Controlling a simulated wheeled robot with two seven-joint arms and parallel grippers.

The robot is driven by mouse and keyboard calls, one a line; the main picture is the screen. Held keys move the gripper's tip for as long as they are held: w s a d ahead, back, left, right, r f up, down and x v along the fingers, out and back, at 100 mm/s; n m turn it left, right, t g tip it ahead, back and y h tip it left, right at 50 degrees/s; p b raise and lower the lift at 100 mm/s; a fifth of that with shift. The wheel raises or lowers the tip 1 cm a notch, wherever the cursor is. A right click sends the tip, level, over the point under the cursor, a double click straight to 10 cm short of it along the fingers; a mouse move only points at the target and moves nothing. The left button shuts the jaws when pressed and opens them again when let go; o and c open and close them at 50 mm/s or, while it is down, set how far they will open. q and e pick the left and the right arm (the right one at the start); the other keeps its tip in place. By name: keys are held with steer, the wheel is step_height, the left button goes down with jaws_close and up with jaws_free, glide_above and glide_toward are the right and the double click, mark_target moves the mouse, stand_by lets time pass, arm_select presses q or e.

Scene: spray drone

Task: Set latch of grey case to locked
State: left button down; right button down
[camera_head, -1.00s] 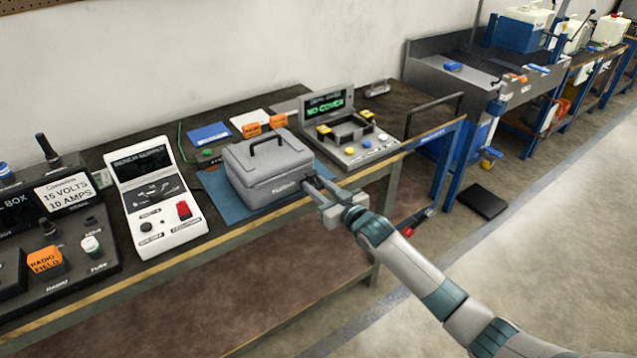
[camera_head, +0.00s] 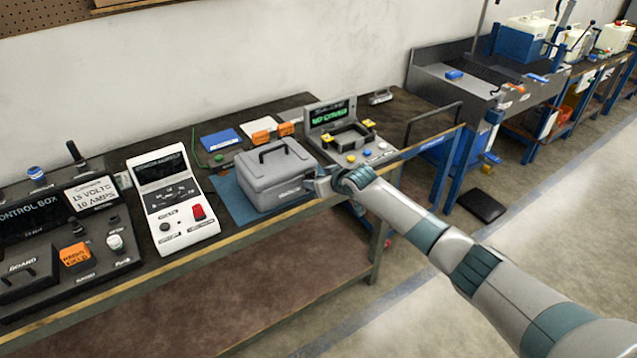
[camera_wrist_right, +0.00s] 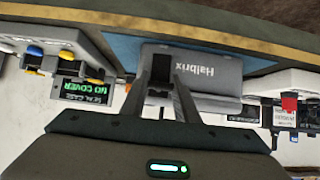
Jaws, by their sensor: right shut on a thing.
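The grey case (camera_head: 270,180) sits with its lid down on a blue mat (camera_head: 232,200) on the workbench, its dark handle on top. In the right wrist view the case (camera_wrist_right: 215,68) shows its front with the name "Halbrix", and a dark latch part (camera_wrist_right: 160,70) lies between my fingers. My right gripper (camera_head: 314,185) is at the right part of the case's front; its fingers (camera_wrist_right: 170,88) are shut on the latch. The latch's exact position is hard to make out, and in the head view my wrist hides it. My left gripper is not in view.
A white meter (camera_head: 175,200) and a black control box (camera_head: 60,225) stand left of the case. A tester with a "NO COVER" screen (camera_head: 335,118) stands just right behind it. Orange blocks and a blue card (camera_head: 220,140) lie behind. The bench's front edge is close below.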

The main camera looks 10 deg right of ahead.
steer(key=shift+r, duration=0.1)
stand_by(0.3)
steer(key=c, duration=1.4)
jaws_free()
steer(key=shift+w+a, duration=0.1)
steer(key=shift+w, duration=0.05)
steer(key=shift+o, duration=0.2)
steer(key=b+v, duration=0.3)
steer(key=v, duration=1.4)
steer(key=shift+r+b, duration=0.15)
steer(key=shift+b, duration=0.25)
